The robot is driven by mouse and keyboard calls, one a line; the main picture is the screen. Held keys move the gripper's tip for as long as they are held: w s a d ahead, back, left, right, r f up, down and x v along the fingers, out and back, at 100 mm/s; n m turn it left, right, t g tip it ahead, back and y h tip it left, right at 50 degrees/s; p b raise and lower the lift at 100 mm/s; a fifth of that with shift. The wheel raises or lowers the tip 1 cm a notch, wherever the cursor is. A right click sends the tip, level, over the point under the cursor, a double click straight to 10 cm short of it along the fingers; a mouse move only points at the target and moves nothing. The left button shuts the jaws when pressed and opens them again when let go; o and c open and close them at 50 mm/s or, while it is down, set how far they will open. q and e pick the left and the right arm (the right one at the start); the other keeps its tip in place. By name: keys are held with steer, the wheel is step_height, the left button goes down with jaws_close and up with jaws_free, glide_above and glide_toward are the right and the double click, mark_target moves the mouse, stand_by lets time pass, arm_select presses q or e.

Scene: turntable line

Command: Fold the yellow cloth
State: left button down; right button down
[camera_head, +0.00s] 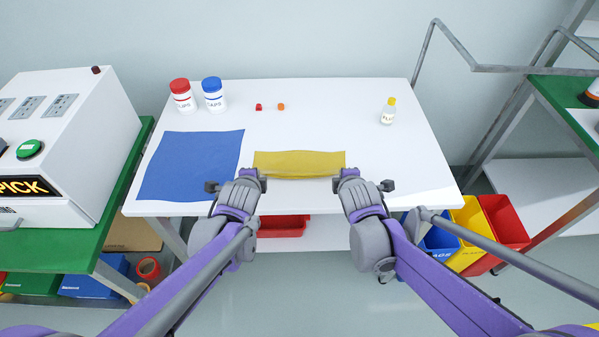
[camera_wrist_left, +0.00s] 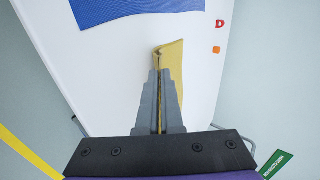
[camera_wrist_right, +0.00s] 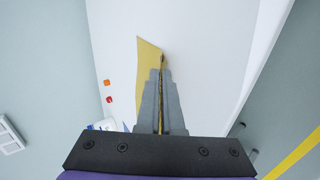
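The yellow cloth (camera_head: 300,162) shows as a narrow strip near the front middle of the white table, with its near edge between my two grippers. My left gripper (camera_head: 264,179) is at its near left corner, and in the left wrist view the fingers are shut with yellow fabric (camera_wrist_left: 171,62) between them. My right gripper (camera_head: 336,179) is at its near right corner, and in the right wrist view its fingers are also shut on the fabric (camera_wrist_right: 148,68). The cloth's underside and the corners inside the fingers are hidden.
A blue cloth (camera_head: 192,166) lies flat on the table (camera_head: 385,160) to the left. A red-capped jar (camera_head: 182,97), a blue-capped jar (camera_head: 213,96), small red (camera_head: 259,107) and orange (camera_head: 281,107) pieces and a yellow-capped bottle (camera_head: 388,112) stand behind. The table's right side is mostly clear.

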arm_select(q)
steer(key=shift+s+f+t, duration=0.2)
steer(key=shift+f+t, duration=0.2)
arm_select(e)
steer(key=shift+s+f+t, duration=0.2)
steer(key=shift+f+t, duration=0.2)
arm_select(q)
steer(key=c, duration=0.7)
jaws_free()
arm_select(e)
steer(key=c, duration=0.7)
jaws_free()
arm_select(q)
steer(key=s+r, duration=0.2)
steer(key=r, duration=0.1)
steer(key=s+r, duration=0.2)
steer(key=r, duration=0.1)
steer(key=s+r, duration=0.2)
steer(key=r, duration=0.1)
arm_select(e)
steer(key=s+r, duration=0.2)
steer(key=r, duration=0.1)
steer(key=s+r, duration=0.2)
steer(key=r, duration=0.1)
steer(key=s+r, duration=0.2)
steer(key=r, duration=0.1)
